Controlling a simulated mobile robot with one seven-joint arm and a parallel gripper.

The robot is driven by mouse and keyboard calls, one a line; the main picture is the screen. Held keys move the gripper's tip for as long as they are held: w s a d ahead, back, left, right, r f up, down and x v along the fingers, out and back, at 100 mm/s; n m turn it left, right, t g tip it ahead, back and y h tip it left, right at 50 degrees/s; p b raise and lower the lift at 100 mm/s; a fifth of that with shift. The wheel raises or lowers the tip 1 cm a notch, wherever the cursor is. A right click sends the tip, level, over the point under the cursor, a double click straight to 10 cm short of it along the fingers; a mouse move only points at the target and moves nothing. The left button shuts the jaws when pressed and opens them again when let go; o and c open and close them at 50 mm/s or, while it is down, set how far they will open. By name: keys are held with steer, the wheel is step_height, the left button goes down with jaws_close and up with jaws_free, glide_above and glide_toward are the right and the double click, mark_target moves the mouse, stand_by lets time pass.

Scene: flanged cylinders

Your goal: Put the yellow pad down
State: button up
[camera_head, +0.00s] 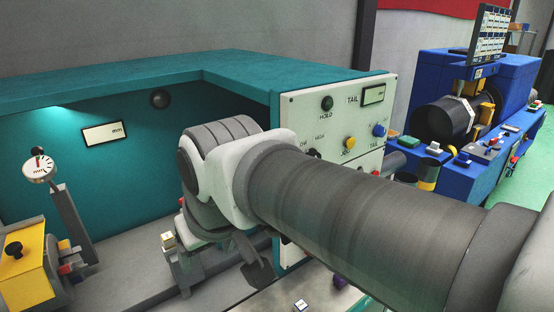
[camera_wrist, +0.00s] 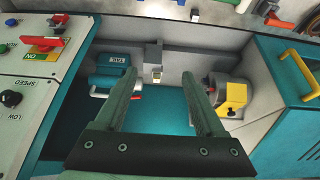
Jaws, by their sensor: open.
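I cannot tell how far the fingertips are from the pad. In the head view my arm hides most of the gripper; only a dark part shows below the wrist.
A teal machine housing (camera_head: 235,58) surrounds the work area, with a control panel (camera_head: 335,120) on its right. A yellow block with a black knob (camera_head: 25,270) and a dial gauge (camera_head: 40,167) stand at left. A blue machine (camera_head: 470,110) stands farther right.

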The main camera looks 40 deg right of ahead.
steer(key=shift+s+f, duration=1.05)
steer(key=shift+s, duration=0.15)
stand_by(0.5)
